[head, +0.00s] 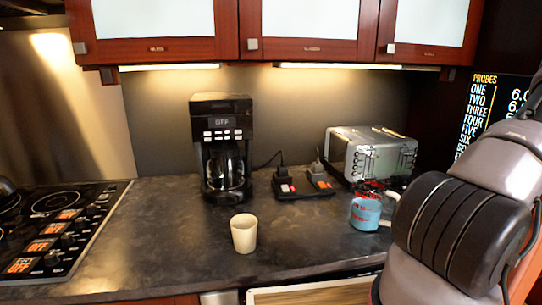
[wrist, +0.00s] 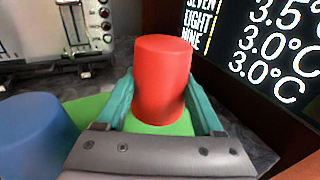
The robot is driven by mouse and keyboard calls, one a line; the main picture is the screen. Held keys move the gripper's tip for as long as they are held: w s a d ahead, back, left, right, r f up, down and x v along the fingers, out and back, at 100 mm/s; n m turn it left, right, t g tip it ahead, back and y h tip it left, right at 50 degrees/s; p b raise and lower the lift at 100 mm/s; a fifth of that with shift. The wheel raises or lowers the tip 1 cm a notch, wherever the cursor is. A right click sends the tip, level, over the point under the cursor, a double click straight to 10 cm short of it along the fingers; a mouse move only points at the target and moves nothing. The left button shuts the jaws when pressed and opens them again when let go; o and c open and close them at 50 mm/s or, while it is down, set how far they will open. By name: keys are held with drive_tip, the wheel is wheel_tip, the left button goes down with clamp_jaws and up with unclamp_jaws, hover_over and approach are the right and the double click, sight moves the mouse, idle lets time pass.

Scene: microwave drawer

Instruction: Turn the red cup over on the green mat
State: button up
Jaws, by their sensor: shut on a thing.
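The red cup (wrist: 162,80) stands roughly upright between the teal fingers of my gripper (wrist: 165,110) in the wrist view. The fingers are shut on its sides. Its upper end shows as a plain red face, with no opening visible. The green mat (wrist: 88,108) shows to the left of the cup and just below it. The cup's lower end is partly hidden, so I cannot tell whether it touches the mat. In the head view my arm hides the gripper and the mat, and I cannot make out the cup clearly.
A dark display panel (wrist: 268,55) stands close on the right.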

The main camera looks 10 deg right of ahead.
drive_tip(key=shift+r, duration=3.2)
